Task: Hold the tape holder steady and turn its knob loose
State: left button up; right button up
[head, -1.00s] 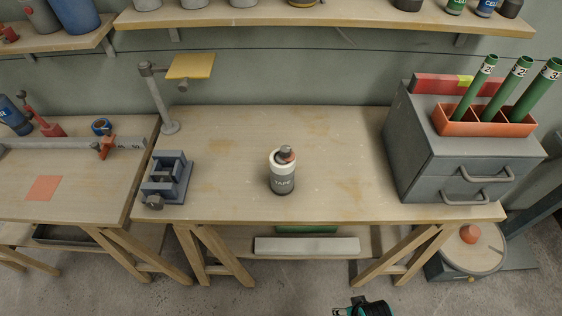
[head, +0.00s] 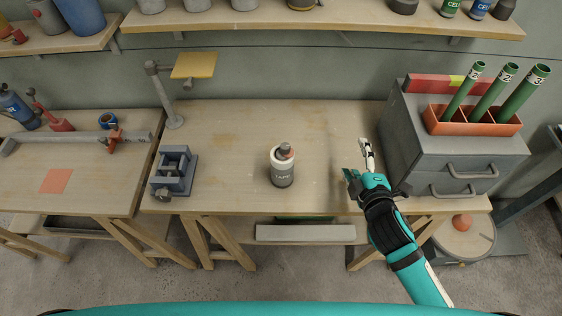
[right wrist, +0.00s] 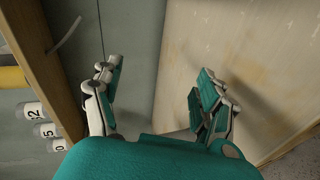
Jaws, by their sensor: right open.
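The tape holder (head: 282,170) is a white and dark cylinder marked TAPE, standing upright in the middle of the workbench. Its knob (head: 285,149) is on top, reddish brown and grey. My right gripper (head: 357,158) is open and empty above the right part of the bench, to the right of the tape holder and apart from it. In the right wrist view my right gripper (right wrist: 155,95) shows its two fingers spread with nothing between them. The tape holder is not visible there. My left gripper is not in view.
A grey drawer cabinet (head: 455,160) stands close to the right of my right gripper, with an orange tray (head: 450,128) of green tubes on top. A blue-grey vise (head: 174,172) and a lamp-like stand (head: 160,95) are at the left. The bench (head: 235,140) around the tape holder is clear.

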jog(key=w+a+r+n+t+y, duration=0.25)
jog(key=w+a+n+y, duration=0.2)
jog(key=n, duration=0.45)
jog(key=n+g+y, duration=0.8)
jog(key=n+g, duration=0.4)
jog(key=n, duration=1.3)
send_near(286, 174)
jog(key=w+f, duration=0.1)
jog(key=f, duration=0.1)
jog(key=w+f, duration=0.2)
jog(key=shift+d, duration=0.1)
jog(key=shift+f+g, duration=0.15)
jog(key=shift+g, duration=0.2)
jog(key=b+x, duration=0.1)
jog(key=x, duration=0.7)
jog(key=shift+b+x, duration=0.4)
jog(key=shift+x, duration=0.5)
